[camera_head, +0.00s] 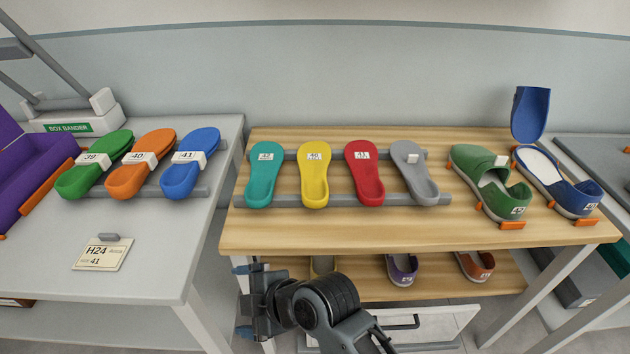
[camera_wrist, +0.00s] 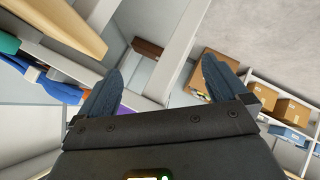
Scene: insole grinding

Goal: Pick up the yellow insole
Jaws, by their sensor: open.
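The yellow insole (camera_head: 314,177) lies on the grey rails of the wooden table, between a teal insole (camera_head: 264,178) on its left and a red insole (camera_head: 364,177) on its right. It has a white label near its top end. My gripper (camera_head: 246,298) is below the table's front edge at the lower left, well apart from the insole. In the wrist view my gripper (camera_wrist: 158,85) has its two dark fingers spread with nothing between them. The yellow insole cannot be made out in the wrist view.
A grey insole (camera_head: 414,172) lies right of the red one. A green shoe (camera_head: 490,185) and a blue shoe (camera_head: 557,182) stand at the table's right. The wooden table's front edge (camera_head: 400,246) is above my gripper. A white table (camera_head: 150,270) with several insoles is at left.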

